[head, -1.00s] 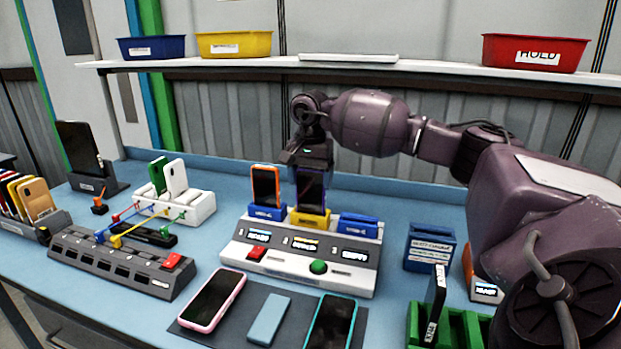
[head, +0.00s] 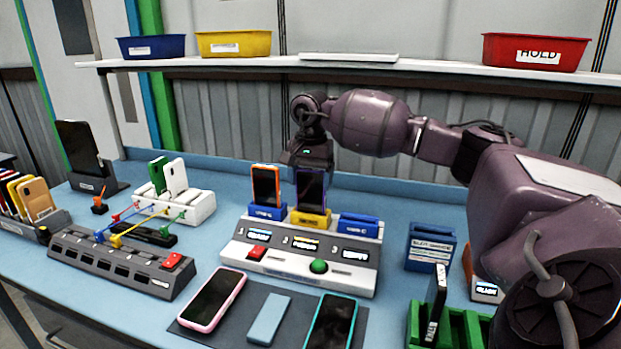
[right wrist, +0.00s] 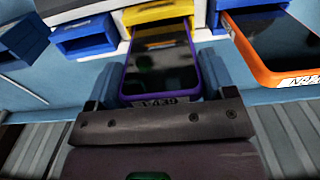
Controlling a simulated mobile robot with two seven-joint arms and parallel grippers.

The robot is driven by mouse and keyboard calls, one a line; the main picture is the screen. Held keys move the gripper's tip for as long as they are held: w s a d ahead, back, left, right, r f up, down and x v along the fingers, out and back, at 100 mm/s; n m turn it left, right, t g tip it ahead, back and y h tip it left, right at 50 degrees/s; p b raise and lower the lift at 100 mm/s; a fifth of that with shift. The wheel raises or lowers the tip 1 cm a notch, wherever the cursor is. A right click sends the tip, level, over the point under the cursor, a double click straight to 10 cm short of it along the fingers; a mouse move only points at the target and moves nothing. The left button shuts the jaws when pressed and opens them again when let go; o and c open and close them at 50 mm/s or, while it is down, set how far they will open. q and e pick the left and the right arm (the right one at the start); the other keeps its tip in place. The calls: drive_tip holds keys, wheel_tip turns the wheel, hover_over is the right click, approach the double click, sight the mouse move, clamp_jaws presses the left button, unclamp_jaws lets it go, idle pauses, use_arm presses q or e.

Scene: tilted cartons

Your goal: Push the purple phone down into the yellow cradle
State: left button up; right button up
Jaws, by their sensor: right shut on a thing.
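The purple phone (head: 311,190) stands upright in the yellow cradle (head: 310,218), the middle one of three on the grey dock; I cannot tell how deep it sits. In the right wrist view the purple phone (right wrist: 162,62) has its lower end at the yellow cradle (right wrist: 158,14). My right gripper (head: 311,168) is above the phone with its fingers at the phone's upper end. In the right wrist view the right gripper (right wrist: 162,88) has a finger on each side of the phone and is shut on it. My left gripper is not in view.
An orange phone (head: 265,186) stands in the blue cradle (head: 267,211) to the left. The blue cradle (head: 358,226) to the right is empty. A pink-edged phone (head: 212,298) and a teal-edged phone (head: 332,325) lie in front. A shelf (head: 300,65) with bins runs behind.

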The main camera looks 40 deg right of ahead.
drive_tip(key=shift+f, duration=0.2)
drive_tip(key=shift+f, duration=0.2)
idle(0.5)
